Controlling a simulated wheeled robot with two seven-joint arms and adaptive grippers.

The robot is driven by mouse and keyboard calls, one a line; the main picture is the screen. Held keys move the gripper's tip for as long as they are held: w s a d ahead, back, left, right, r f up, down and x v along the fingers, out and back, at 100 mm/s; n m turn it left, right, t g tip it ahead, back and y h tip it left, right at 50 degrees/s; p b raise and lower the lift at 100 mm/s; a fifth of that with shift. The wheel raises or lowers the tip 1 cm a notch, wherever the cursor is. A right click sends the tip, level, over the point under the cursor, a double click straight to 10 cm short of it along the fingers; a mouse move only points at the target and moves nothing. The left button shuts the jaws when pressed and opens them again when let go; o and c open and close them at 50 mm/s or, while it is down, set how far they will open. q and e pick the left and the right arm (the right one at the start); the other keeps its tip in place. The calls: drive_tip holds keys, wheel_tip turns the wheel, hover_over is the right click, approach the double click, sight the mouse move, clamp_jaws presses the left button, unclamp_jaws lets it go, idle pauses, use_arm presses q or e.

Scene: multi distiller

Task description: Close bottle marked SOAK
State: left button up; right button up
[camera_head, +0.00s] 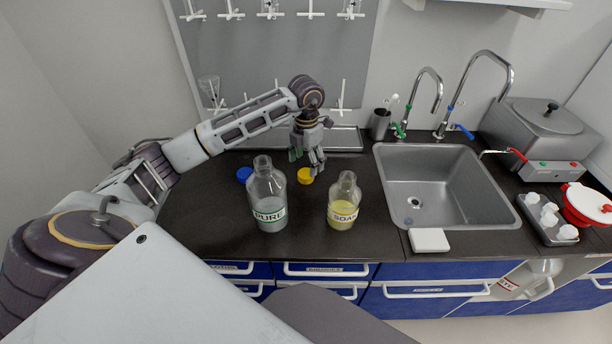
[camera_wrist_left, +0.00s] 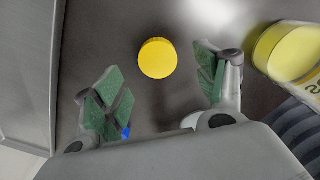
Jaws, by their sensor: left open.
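The SOAK bottle (camera_head: 343,203) stands upright on the dark counter, open at the top, with yellow liquid inside. Part of it shows at the right edge of the left wrist view (camera_wrist_left: 290,50). A yellow cap (camera_head: 305,176) lies on the counter behind and left of it. My left gripper (camera_head: 307,168) is open above the yellow cap, pointing down. In the left wrist view the yellow cap (camera_wrist_left: 158,58) sits between and beyond the green-padded fingers, touching neither. My right gripper is not in view.
The PURE bottle (camera_head: 267,200) stands open left of the SOAK bottle. A blue cap (camera_head: 244,174) lies behind it. A sink (camera_head: 440,185) with taps is to the right, with a white block (camera_head: 429,240) at its front edge. A pegboard rises behind the counter.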

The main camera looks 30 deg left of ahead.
sight(305, 174)
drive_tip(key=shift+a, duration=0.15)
use_arm(q)
drive_tip(key=shift+f, duration=0.65)
wheel_tip(305, 174, down, 2)
drive_tip(key=shift+s+a+f, duration=0.15)
drive_tip(key=shift+f, duration=0.8)
drive_tip(key=c, duration=0.7)
drive_tip(key=shift+c, duration=0.7)
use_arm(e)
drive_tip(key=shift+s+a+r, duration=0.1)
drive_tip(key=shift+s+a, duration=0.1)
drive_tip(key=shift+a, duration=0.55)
